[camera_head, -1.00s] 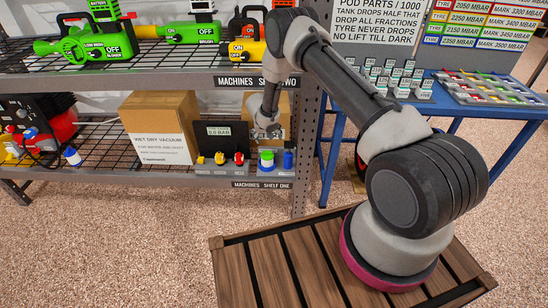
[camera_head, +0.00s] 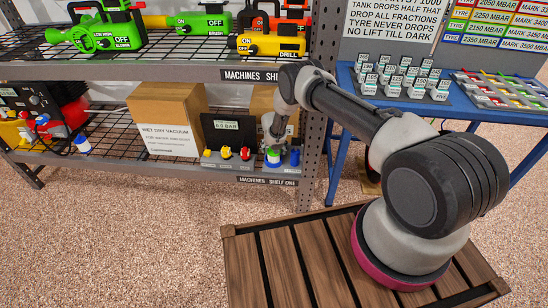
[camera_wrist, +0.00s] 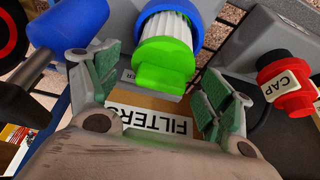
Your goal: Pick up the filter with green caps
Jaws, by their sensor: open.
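The filter (camera_wrist: 167,35) has white pleats, a bright green cap facing my wrist camera and a blue ring at its far end. In the head view the filter (camera_head: 273,161) stands on the lower shelf, showing green above blue. My gripper (camera_wrist: 163,78) is open, with green-padded fingers on either side of the green cap and gaps on both sides. In the head view my gripper (camera_head: 273,143) is directly above the filter and partly covers it. I cannot tell whether the fingers reach past the cap.
A blue cylinder (camera_head: 295,157) stands close beside the filter. The upper shelf edge (camera_head: 190,72), a shelf post (camera_head: 314,150) and a cardboard box (camera_head: 165,122) bound the space.

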